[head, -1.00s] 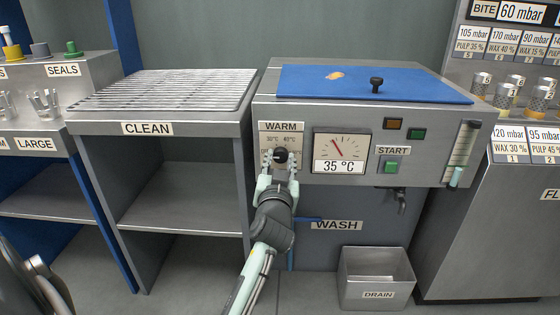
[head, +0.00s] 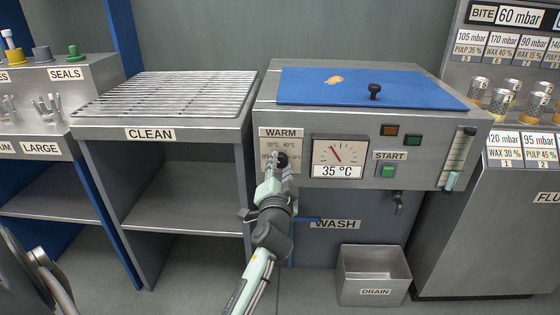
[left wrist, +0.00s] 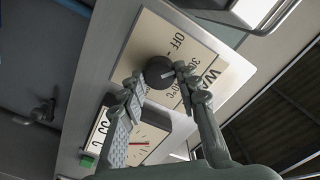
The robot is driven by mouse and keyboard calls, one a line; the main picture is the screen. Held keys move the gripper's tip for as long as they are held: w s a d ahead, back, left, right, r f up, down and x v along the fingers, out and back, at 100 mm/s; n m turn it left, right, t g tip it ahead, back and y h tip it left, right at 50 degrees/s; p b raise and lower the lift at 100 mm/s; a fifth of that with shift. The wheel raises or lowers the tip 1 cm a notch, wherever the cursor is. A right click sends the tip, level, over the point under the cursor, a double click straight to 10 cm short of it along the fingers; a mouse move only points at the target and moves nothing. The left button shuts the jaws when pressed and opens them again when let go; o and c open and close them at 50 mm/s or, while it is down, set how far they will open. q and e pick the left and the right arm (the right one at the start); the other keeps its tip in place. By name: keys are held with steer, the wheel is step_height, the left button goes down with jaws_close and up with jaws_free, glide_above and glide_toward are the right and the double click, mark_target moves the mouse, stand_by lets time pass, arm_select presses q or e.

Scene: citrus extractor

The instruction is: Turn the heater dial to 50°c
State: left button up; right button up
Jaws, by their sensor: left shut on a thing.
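The heater dial (head: 282,158) is a black knob on the WARM plate (head: 267,146) at the front left of the warming unit. My left gripper (head: 278,167) is at the dial, its fingers turned nearly edge-on in the head view. In the left wrist view the dark dial (left wrist: 156,70) sits between the two fingertips (left wrist: 155,80), which are shut on it. OFF and other marks show around it; its exact setting is hard to read. The display (head: 337,171) reads 35 °C, under a gauge with a red needle. My right gripper is not in view.
A green START button (head: 388,171) and a tap (head: 398,201) are to the right of the display. A blue lid (head: 420,90) with a black knob covers the unit. The CLEAN rack (head: 165,95) is to the left. A DRAIN bin (head: 374,292) stands below.

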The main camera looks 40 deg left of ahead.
arm_select(q)
steer(key=m+p, duration=0.4)
steer(key=m, duration=0.5)
steer(key=shift+r, duration=0.2)
steer(key=m+p, duration=0.1)
steer(key=m, duration=0.3)
steer(key=shift+m+p, duration=0.35)
steer(key=shift+m, duration=0.05)
steer(key=m, duration=0.2)
steer(key=shift+f+m, duration=0.1)
steer(key=shift+m, duration=0.2)
steer(key=m, duration=0.3)
steer(key=shift+m, duration=0.3)
steer(key=m, duration=0.4)
steer(key=shift+m, duration=2.3)
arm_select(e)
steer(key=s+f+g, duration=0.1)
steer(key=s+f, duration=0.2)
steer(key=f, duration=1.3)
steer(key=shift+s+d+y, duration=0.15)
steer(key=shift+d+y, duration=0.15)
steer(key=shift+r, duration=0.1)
arm_select(q)
steer(key=o, duration=1.2)
steer(key=shift+c, duration=0.2)
steer(key=shift+f, duration=0.1)
